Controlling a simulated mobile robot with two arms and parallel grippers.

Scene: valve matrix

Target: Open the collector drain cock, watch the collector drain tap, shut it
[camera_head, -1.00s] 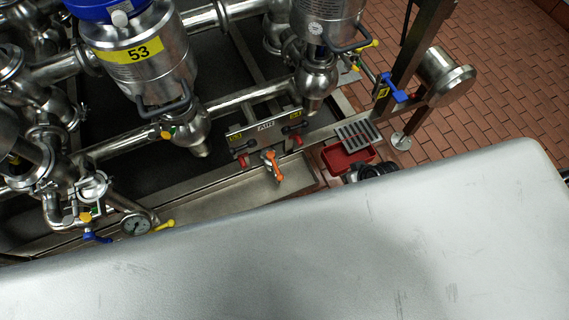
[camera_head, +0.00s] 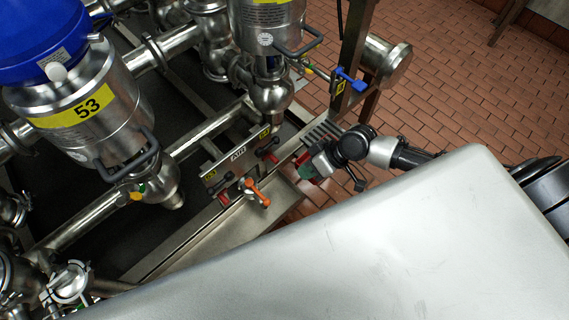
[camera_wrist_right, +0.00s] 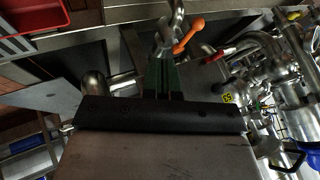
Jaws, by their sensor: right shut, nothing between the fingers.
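A small cock with an orange lever (camera_head: 257,192) sits at the trough below the AIR panel (camera_head: 238,152). I take it as the collector drain cock; no label shows on it. In the right wrist view its orange lever (camera_wrist_right: 188,37) is just beyond the fingertips, beside a metal fitting (camera_wrist_right: 166,38). My right gripper (camera_head: 306,172) is shut and empty, to the right of the orange lever and apart from it in the head view. Its green fingers also show in the wrist view (camera_wrist_right: 160,72). I see no liquid flowing. My left gripper is not in view.
Red-handled valves (camera_head: 222,197) flank the orange lever. A red tray (camera_wrist_right: 32,20) lies near my right gripper, mostly hidden in the head view. Tiled floor (camera_head: 440,90) is open at upper right.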

